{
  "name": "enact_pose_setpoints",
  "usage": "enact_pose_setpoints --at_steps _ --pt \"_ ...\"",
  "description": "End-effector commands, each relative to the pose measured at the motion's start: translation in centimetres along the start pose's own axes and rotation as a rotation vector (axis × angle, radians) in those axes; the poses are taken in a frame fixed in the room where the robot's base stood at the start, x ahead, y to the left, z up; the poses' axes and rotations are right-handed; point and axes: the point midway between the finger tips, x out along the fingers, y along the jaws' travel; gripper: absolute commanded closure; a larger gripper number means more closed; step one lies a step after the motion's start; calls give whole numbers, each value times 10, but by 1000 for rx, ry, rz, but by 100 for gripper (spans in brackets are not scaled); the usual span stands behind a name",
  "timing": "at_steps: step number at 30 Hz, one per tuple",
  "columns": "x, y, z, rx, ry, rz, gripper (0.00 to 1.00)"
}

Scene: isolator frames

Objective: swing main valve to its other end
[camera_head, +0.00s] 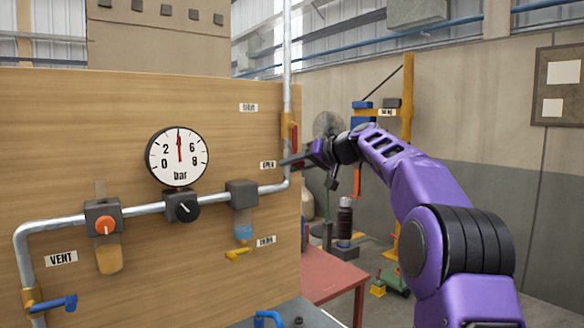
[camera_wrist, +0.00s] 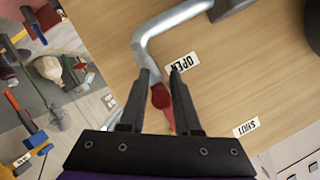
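The main valve's red handle (camera_head: 294,136) shows on the vertical pipe at the right edge of the wooden panel, roughly in line with the pipe. In the wrist view the red handle (camera_wrist: 161,98) appears between my two fingers, with gaps on both sides. My gripper (camera_head: 291,161) is open at the panel's edge, just below the handle in the head view; its fingers (camera_wrist: 160,75) point at the pipe bend. I cannot tell whether they touch the handle. The OPEN label (camera_wrist: 184,63) is beside the fingertips. The SHUT label (camera_wrist: 246,127) is farther off; it also shows higher on the panel (camera_head: 248,107).
The pressure gauge (camera_head: 178,157) reads about 4 bar. A red table (camera_head: 330,277) stands right of the panel.

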Motion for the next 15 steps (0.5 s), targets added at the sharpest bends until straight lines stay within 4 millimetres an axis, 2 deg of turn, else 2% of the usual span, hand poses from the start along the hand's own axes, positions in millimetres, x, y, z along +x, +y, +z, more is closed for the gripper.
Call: enact_pose_setpoints --at_steps 1,3,11,15 --pt "-2 -2 -3 -4 6 0 61" --pt "-2 -2 -2 -3 3 0 48" --pt "0 0 1 -1 -4 0 48" --pt "-6 1 1 -1 -4 1 48"
